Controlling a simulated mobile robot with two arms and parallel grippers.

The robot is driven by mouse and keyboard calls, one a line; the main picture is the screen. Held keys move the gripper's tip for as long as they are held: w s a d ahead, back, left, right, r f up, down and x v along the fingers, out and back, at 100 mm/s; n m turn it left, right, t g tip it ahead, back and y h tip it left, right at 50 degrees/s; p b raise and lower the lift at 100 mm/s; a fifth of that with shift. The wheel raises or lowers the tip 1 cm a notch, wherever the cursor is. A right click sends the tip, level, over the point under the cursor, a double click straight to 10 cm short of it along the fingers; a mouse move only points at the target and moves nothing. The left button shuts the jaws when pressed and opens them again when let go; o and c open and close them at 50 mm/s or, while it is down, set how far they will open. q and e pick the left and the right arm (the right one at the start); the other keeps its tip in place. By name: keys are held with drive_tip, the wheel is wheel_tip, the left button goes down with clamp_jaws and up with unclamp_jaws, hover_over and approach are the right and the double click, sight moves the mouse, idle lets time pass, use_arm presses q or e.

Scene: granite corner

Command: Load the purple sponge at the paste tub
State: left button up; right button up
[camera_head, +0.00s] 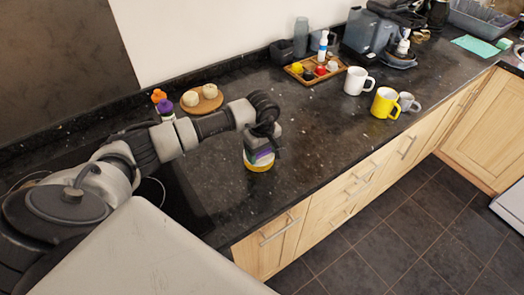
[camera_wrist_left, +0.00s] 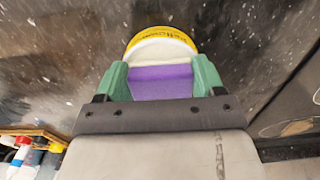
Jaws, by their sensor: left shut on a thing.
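The purple sponge (camera_wrist_left: 160,84) is between the green fingers of my left gripper (camera_wrist_left: 161,80), which is shut on it. In the head view the sponge (camera_head: 264,157) shows as a small purple patch under my left gripper (camera_head: 260,151). The paste tub (camera_wrist_left: 160,33), yellow with white contents, stands on the counter right at the sponge's far edge in the wrist view. In the head view the tub (camera_head: 258,166) shows below the gripper, partly hidden by it. Whether the sponge touches the paste I cannot tell. My right gripper is not in view.
A wooden tray (camera_head: 314,70) with small containers stands at the back. A white mug (camera_head: 354,81), a yellow mug (camera_head: 385,103) and a grey mug (camera_head: 407,103) stand right of the tub. A round board (camera_head: 202,101) and bottles are behind my arm. The front counter right of the tub is clear.

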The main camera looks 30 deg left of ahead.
use_arm(q)
drive_tip(key=shift+s, duration=0.1)
drive_tip(key=shift+r+p, duration=0.5)
drive_tip(key=shift+r, duration=0.25)
drive_tip(key=shift+r+p, duration=1.25)
drive_tip(key=shift+r, duration=1.45)
